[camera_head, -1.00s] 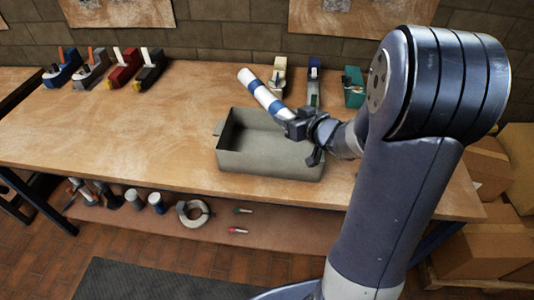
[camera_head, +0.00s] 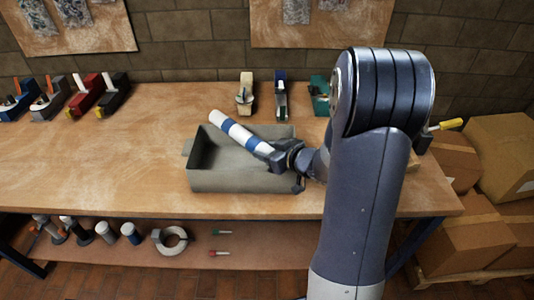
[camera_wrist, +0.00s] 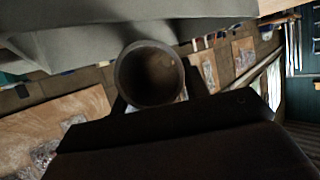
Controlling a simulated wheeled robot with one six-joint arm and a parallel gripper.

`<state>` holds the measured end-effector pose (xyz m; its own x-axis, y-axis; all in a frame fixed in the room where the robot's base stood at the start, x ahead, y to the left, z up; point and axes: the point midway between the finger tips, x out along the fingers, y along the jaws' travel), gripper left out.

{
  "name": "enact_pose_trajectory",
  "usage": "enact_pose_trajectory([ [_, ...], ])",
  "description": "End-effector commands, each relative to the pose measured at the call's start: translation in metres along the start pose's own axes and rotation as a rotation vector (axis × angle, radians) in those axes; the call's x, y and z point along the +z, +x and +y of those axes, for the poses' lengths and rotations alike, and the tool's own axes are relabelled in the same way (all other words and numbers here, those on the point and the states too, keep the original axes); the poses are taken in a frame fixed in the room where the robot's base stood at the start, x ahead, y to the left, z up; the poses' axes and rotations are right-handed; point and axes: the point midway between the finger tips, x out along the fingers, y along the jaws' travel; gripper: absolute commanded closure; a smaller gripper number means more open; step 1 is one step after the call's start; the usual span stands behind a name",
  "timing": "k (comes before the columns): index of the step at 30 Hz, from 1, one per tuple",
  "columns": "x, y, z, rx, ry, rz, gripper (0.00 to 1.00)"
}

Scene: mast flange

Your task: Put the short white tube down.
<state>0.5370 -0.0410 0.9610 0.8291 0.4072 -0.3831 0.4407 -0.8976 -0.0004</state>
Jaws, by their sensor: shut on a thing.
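My gripper (camera_head: 272,158) is shut on one end of the short white tube (camera_head: 237,131), which has blue bands. The tube tilts, its free end pointing up and to the left. In the head view it appears in front of or above the open grey bin (camera_head: 225,181) on the workbench (camera_head: 110,165); its exact height over the bin is hard to tell. In the wrist view the tube's round open end (camera_wrist: 150,75) faces the camera between the dark jaws, and a grey surface, probably the bin, fills the top left. My arm hides part of the bench at right.
Several tape-dispenser-like tools stand along the bench's back edge, including a red one (camera_head: 92,94) and a cream one (camera_head: 245,95). The bench left of the bin is clear. A lower shelf holds a white ring (camera_head: 170,240) and several cylinders. Cardboard boxes (camera_head: 470,230) stand at right.

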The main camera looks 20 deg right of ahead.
Motion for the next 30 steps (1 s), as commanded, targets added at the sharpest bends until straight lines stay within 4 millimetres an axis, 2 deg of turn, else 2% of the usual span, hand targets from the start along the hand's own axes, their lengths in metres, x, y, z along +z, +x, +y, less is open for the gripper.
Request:
enact_pose_trajectory([
  [18,0.0118,0.0051,0.0001,0.001,0.0,0.002,0.86],
  [19,0.0123,0.0051,0.0,0.001,0.0,0.001,0.56],
  [27,0.0113,0.0047,0.0,0.0,-0.001,0.001,0.35],
  [30,0.0113,0.0047,-0.0001,0.0,-0.001,0.001,0.35],
])
